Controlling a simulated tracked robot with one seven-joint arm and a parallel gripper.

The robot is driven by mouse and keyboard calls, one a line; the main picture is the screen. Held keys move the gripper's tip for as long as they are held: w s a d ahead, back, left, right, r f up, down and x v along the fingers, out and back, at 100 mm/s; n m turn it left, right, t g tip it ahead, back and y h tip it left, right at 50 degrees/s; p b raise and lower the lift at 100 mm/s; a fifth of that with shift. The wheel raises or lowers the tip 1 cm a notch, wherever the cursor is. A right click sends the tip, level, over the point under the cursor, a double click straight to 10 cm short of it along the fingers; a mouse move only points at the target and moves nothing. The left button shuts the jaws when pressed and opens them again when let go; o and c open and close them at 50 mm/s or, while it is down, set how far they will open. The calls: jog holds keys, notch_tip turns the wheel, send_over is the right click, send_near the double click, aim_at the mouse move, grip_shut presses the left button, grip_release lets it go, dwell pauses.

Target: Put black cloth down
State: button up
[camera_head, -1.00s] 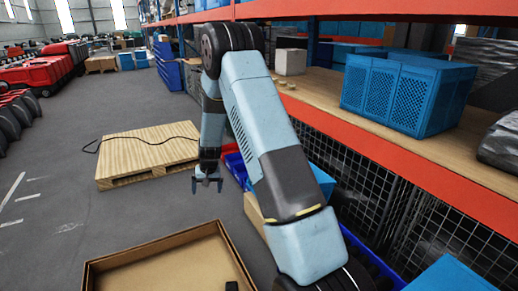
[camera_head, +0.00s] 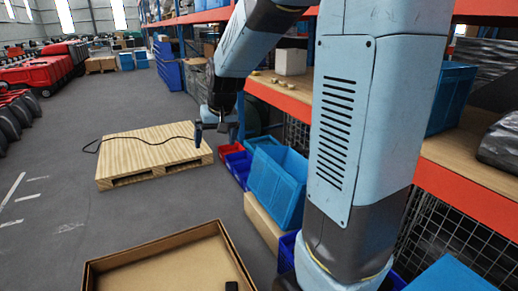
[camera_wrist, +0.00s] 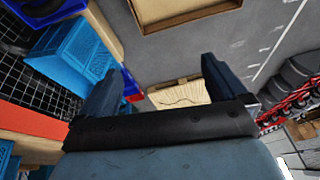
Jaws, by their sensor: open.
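My gripper (camera_head: 209,132) hangs from the raised arm near the right end of the wooden pallet in the head view. Its two fingers stand wide apart in the wrist view (camera_wrist: 158,76), with nothing between them. I cannot make out a black cloth in either view. A small black item (camera_head: 232,286) shows at the bottom edge of the head view, at the open cardboard box, too cut off to identify.
The wooden pallet (camera_head: 140,158) has a black cable across it. The cardboard box (camera_head: 150,246) is in front. Blue bins (camera_head: 278,187) and a red bin (camera_head: 230,150) line the orange shelving (camera_head: 465,192) at right.

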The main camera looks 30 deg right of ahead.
jog(key=s+r, duration=0.3)
jog(key=s, duration=0.9)
jog(key=s+d+r+t+h, duration=0.1)
jog(key=s+r, duration=0.3)
jog(key=s, duration=0.8)
jog(key=shift+s+d+r+n+t, duration=0.25)
jog(key=shift+d+r+n+t, duration=0.05)
jog(key=shift+n, duration=0.1)
